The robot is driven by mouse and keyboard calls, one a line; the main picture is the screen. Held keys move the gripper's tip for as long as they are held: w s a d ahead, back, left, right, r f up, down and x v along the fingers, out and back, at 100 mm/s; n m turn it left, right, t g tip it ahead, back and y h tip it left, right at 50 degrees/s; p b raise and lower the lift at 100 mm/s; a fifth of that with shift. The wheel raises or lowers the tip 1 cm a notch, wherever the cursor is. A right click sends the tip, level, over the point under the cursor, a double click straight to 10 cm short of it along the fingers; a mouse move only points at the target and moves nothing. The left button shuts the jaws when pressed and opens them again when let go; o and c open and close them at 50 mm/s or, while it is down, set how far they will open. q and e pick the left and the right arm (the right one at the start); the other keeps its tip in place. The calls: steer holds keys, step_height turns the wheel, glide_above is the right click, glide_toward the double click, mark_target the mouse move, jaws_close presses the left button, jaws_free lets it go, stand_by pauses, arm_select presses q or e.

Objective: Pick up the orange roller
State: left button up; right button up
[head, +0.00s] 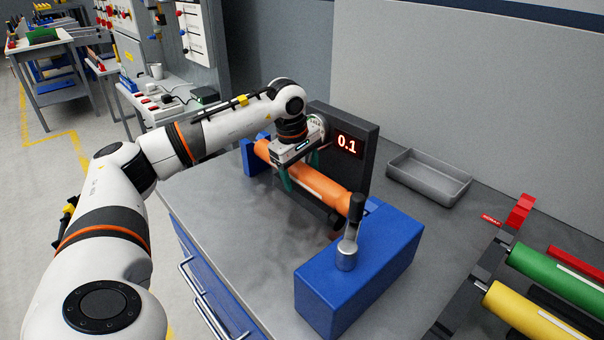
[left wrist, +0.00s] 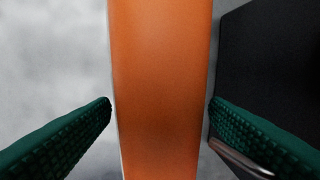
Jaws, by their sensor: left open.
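The orange roller (head: 325,187) lies level in a blue fixture, held between a small far block (head: 249,158) and a large near block (head: 345,290). A pale strip runs along it. My left gripper (head: 298,182) is over the roller's far half, pointing down, with green fingers on either side of it. In the left wrist view the orange roller (left wrist: 160,90) runs top to bottom between the open fingers (left wrist: 160,108). The left finger is slightly apart from it; the right fingertip is very close, and I cannot tell if it touches. My right gripper is not in view.
A dark panel with a red 0.1 display (head: 347,144) stands right behind the roller. A metal lever (head: 348,245) rises from the near block. A grey tray (head: 428,178) is empty. Green (head: 560,275) and yellow (head: 530,316) rollers sit on a rack at right.

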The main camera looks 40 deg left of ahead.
mark_target(301, 165)
arm_select(q)
steer(key=shift+c, duration=0.3)
steer(key=shift+r, duration=0.1)
jaws_close()
step_height(301, 165, up, 10)
stand_by(0.3)
